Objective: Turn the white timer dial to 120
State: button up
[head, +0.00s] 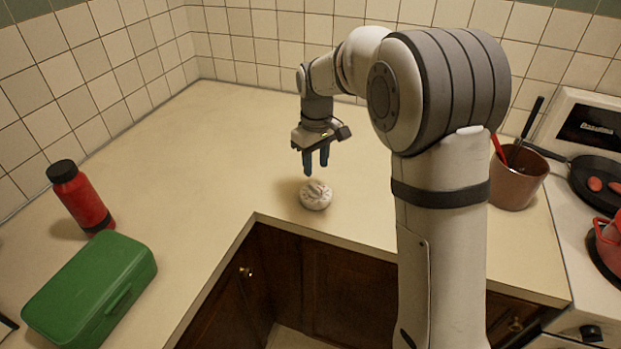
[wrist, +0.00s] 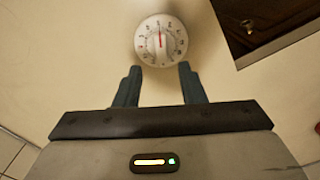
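The white timer dial (head: 316,196) sits on the beige counter, close to the counter's inner corner edge. In the wrist view the dial (wrist: 161,41) shows its round face with small markings and a red pointer line pointing toward the top of the picture; the numbers are too small to read. My gripper (head: 316,171) hangs above the dial with its fingers pointing down. In the wrist view its two dark blue fingers (wrist: 160,76) are apart, with nothing between them, and the dial lies just beyond their tips.
A red bottle (head: 80,197) with a black cap and a green box (head: 92,289) stand on the left counter. A brown pot (head: 517,178) with utensils stands right, beside the stove with a dark pan (head: 597,178). The counter around the dial is clear.

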aim_at(316, 185)
notch_tip(316, 185, down, 6)
jog(key=shift+f, duration=0.1)
jog(key=shift+c, duration=0.2)
grip_shut()
dwell(0.3)
